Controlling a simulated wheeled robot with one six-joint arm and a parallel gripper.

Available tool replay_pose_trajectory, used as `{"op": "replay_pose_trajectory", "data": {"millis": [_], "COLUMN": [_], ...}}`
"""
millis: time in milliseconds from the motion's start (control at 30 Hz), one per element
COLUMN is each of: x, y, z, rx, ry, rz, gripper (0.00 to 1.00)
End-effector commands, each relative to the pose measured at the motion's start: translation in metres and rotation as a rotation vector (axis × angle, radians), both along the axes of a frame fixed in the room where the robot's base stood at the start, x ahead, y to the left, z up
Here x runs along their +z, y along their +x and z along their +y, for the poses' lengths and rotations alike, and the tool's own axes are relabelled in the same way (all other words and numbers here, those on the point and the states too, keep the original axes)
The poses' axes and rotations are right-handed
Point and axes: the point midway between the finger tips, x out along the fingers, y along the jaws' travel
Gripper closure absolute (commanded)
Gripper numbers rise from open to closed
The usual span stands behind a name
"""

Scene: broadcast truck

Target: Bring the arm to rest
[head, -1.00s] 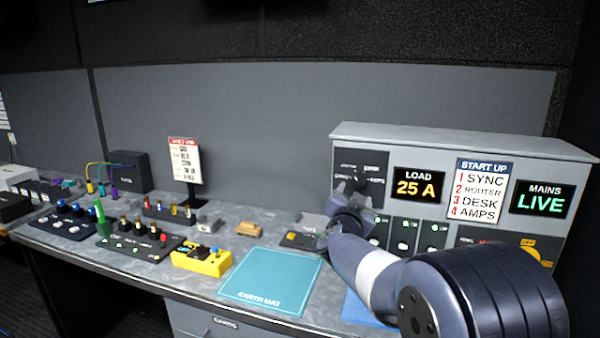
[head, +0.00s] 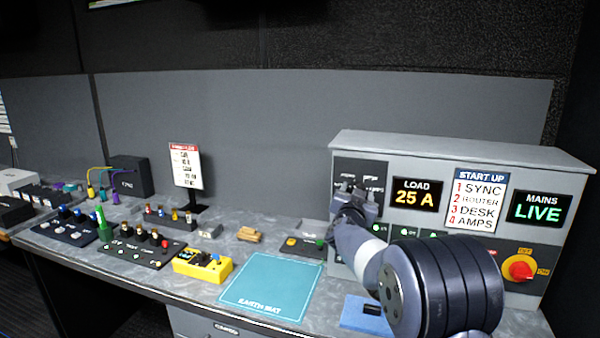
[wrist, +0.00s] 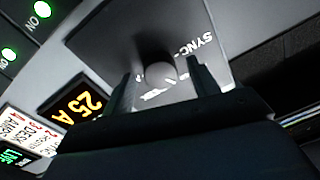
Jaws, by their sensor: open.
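My gripper (head: 350,187) is at the upper left of the grey power panel (head: 460,148), in front of a dark selector plate (head: 362,172). In the wrist view my gripper (wrist: 165,88) is open, its two dark fingers apart. A round grey knob (wrist: 160,74) on the plate shows between them, with SYNC lettering beside it. I cannot tell how far the fingertips stand from the plate. Nothing is seen held. My arm reaches from the lower right across the panel's front and hides part of its lower row.
The panel carries a 25 A load display (head: 416,194), a start-up list (head: 476,200), a LIVE display (head: 541,208) and a red rotary switch (head: 520,269). A teal earth mat (head: 270,285), a yellow box (head: 202,264) and a blue pad (head: 356,322) lie on the bench.

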Motion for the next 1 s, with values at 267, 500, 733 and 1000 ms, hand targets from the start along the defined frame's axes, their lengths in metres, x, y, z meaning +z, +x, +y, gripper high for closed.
{"op": "replay_pose_trajectory", "data": {"millis": [267,500,733,1000], "x": [0.004,0.005,0.006,0.000], "y": [0.000,0.000,-0.001,-0.030], "z": [0.000,0.000,-0.001,0.008], "rx": [0.000,0.000,0.000,0.001], "ry": [-0.282,-0.520,-0.742,-0.827], "rz": [0.095,0.170,0.242,0.267], "gripper": [0.43,0.43,0.43,0.43]}}
